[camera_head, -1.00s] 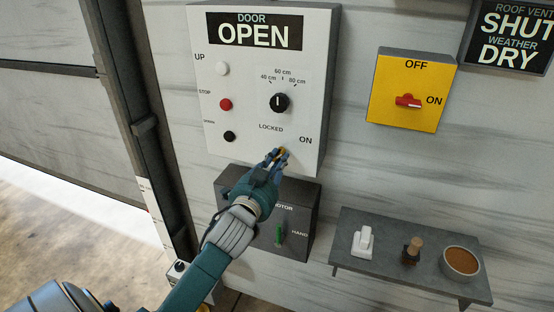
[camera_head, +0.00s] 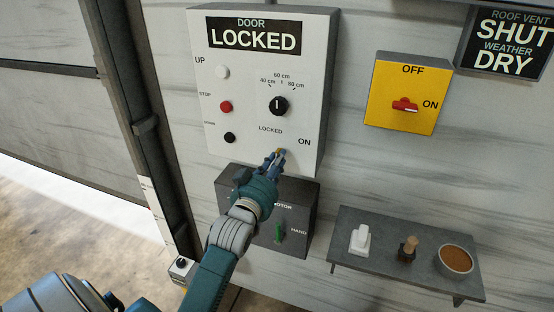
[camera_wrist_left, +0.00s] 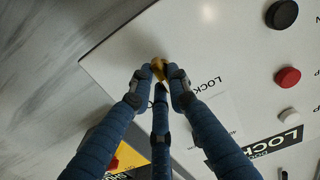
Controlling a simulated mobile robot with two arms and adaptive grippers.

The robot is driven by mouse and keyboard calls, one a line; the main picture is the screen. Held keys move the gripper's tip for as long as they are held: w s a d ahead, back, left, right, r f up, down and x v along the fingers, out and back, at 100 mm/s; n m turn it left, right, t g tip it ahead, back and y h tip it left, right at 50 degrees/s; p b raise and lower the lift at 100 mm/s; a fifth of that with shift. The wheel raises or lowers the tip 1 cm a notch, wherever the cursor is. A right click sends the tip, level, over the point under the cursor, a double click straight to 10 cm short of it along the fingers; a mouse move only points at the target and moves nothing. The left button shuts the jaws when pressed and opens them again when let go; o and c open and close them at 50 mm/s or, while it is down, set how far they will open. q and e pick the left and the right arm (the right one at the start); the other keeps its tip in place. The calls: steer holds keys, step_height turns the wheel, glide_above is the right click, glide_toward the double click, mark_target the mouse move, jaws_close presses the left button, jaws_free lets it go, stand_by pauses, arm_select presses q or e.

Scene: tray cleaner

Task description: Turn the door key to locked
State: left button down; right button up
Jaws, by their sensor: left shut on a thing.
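The white door panel (camera_head: 305,125) is on the wall, and its display (camera_head: 255,35) reads DOOR LOCKED. The key is hidden behind my fingers in the head view; in the left wrist view a small brass key (camera_wrist_left: 158,68) shows between the fingertips. My left gripper (camera_head: 275,156) is shut on the key at the panel's lower edge, between the LOCKED and ON labels. It also shows in the left wrist view (camera_wrist_left: 160,76). My right gripper is not in view.
The panel has a white button (camera_head: 222,72), a red button (camera_head: 227,106), a black button (camera_head: 229,137) and a black knob (camera_head: 278,106). A dark motor box (camera_head: 299,222) is just below. A yellow switch box (camera_head: 385,115) and a shelf (camera_head: 345,225) with small items are right.

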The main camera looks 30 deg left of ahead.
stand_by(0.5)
arm_select(q)
steer(key=c, duration=1.7)
jaws_free()
steer(key=shift+o, duration=0.2)
steer(key=shift+s, duration=0.1)
steer(key=v, duration=1.2)
steer(key=shift+f, duration=0.1)
